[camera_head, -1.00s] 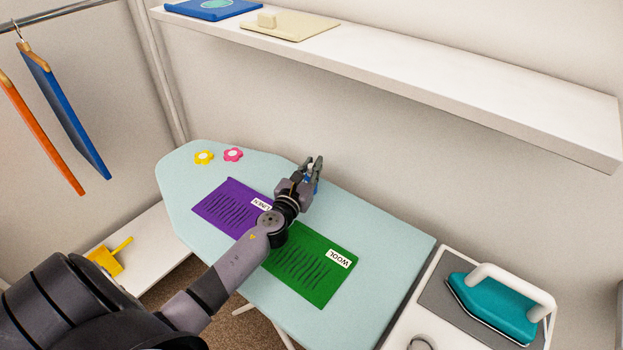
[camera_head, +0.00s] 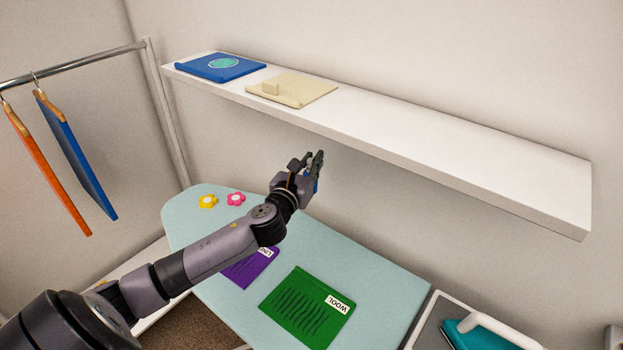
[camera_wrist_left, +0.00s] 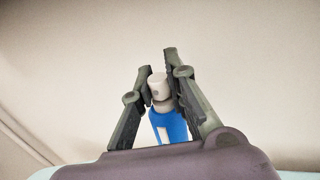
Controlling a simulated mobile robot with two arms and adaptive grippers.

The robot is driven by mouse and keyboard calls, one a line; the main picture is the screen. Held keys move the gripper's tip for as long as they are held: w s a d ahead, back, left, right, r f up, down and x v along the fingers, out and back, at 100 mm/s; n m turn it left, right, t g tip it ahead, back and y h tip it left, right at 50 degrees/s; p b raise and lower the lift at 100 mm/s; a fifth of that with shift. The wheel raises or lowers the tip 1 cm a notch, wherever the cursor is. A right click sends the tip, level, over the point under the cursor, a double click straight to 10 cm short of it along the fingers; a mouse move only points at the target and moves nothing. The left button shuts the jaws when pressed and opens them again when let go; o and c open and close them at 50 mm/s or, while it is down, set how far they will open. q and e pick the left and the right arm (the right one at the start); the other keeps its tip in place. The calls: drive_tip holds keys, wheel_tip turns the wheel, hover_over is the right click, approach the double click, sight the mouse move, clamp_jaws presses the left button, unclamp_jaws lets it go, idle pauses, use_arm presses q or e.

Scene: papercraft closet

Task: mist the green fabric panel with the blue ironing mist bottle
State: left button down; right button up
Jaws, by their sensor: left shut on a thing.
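The green fabric panel (camera_head: 303,309), labelled WOOL, lies flat on the pale blue ironing board (camera_head: 375,283) in the head view. My left gripper (camera_head: 313,160) is raised above the board, up and left of the label, near the shelf's front edge height. In the left wrist view the left gripper (camera_wrist_left: 154,75) is shut on the blue mist bottle (camera_wrist_left: 168,127), which has a white nozzle top (camera_wrist_left: 158,86) between the fingers. In the head view only a bit of blue shows at the fingers.
A purple panel (camera_head: 250,269) is partly hidden under my left arm. Flower pieces (camera_head: 236,198) lie at the board's far end. A white shelf (camera_head: 430,150) holds a blue panel (camera_head: 220,66) and a cream panel (camera_head: 292,90). A teal iron (camera_head: 475,338) stands at lower right.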

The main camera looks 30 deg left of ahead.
use_arm(q)
drive_tip(key=shift+r, duration=0.65)
drive_tip(key=shift+d+h, duration=0.3)
drive_tip(key=s+d+f+m+g+h+b, duration=0.1)
drive_tip(key=s+d+f+m+h+b, duration=0.2)
drive_tip(key=d+f+h, duration=0.4)
drive_tip(key=s+d+f+m+g+h+b, duration=0.1)
drive_tip(key=s+d+f+m+h+b, duration=0.3)
drive_tip(key=d, duration=0.6)
drive_tip(key=s+d+f+m+g+h, duration=0.4)
drive_tip(key=s+d+m+g+h, duration=0.2)
drive_tip(key=s+d, duration=0.4)
drive_tip(key=shift+s+f+m+g+h+b, duration=0.15)
drive_tip(key=shift+s+m+g+h+b, duration=0.15)
drive_tip(key=shift+s+m+h, duration=0.3)
drive_tip(key=shift+w+d, duration=0.1)
drive_tip(key=shift+w, duration=0.1)
